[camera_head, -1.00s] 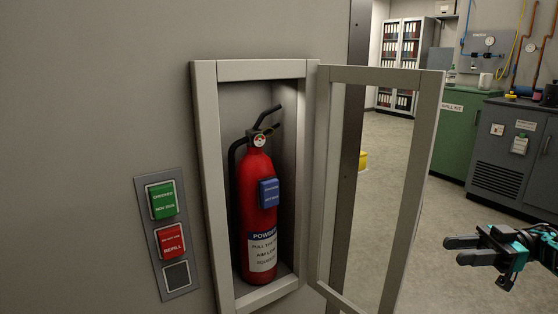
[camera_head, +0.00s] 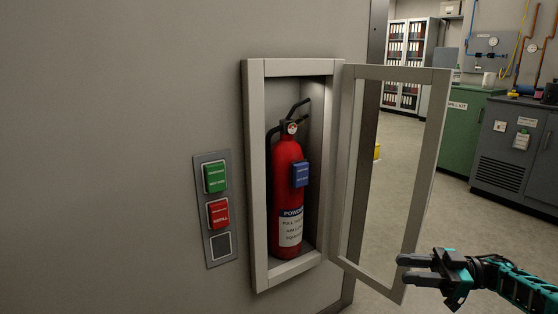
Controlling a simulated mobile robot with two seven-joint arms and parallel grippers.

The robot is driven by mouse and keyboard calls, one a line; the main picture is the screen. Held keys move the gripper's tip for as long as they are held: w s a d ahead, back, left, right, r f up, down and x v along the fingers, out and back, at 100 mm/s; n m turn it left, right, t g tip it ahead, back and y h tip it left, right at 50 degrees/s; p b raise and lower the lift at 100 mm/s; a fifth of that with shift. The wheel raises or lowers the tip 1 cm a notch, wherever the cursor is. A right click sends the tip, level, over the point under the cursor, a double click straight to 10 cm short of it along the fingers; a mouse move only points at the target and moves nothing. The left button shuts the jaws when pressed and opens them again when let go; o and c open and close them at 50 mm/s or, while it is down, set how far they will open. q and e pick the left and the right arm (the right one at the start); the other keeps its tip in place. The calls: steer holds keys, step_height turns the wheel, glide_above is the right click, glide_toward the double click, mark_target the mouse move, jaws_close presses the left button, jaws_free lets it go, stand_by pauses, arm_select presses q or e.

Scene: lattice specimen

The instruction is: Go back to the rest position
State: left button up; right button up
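My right gripper (camera_head: 418,268) is at the lower right, in front of the lower part of the open cabinet door (camera_head: 432,150). Its two dark fingers point left and are apart, with nothing between them. I cannot tell whether it touches the door frame. My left gripper is out of view. A red fire extinguisher (camera_head: 287,205) stands upright in the wall cabinet (camera_head: 257,180), with a blue tag (camera_head: 300,174) on its front.
A grey panel (camera_head: 221,261) on the wall left of the cabinet holds a green tag (camera_head: 215,177), a red tag (camera_head: 218,213) and an empty dark square. A green cabinet (camera_head: 462,130) and a grey cabinet (camera_head: 505,150) stand at right. Open floor lies beyond the door.

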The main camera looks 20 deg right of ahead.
steer(key=w+a+f+m+t+h, duration=0.1)
steer(key=a+f+m+t, duration=0.2)
steer(key=a, duration=0.5)
steer(key=w+a+f+m+t+h, duration=0.1)
steer(key=a+f+t+h, duration=0.15)
steer(key=a+f, duration=0.5)
steer(key=s+a+f+m+t+h, duration=0.25)
steer(key=s+a+m+h, duration=0.45)
steer(key=a, duration=0.4)
steer(key=s+a+m+g+h, duration=0.1)
steer(key=s+a+g+h, duration=0.2)
steer(key=s, duration=0.5)
arm_select(q)
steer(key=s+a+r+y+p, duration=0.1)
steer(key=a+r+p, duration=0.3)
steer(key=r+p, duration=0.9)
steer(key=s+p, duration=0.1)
steer(key=p, duration=0.5)
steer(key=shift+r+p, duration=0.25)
steer(key=shift+p, duration=0.1)
arm_select(e)
steer(key=s+d+r+h, duration=0.1)
steer(key=d+r, duration=0.1)
steer(key=r, duration=0.4)
steer(key=s+d+r+g+h, duration=0.1)
steer(key=d+r, duration=0.2)
steer(key=r, duration=0.3)
steer(key=shift+d+r, duration=0.25)
steer(key=shift+r, duration=0.05)
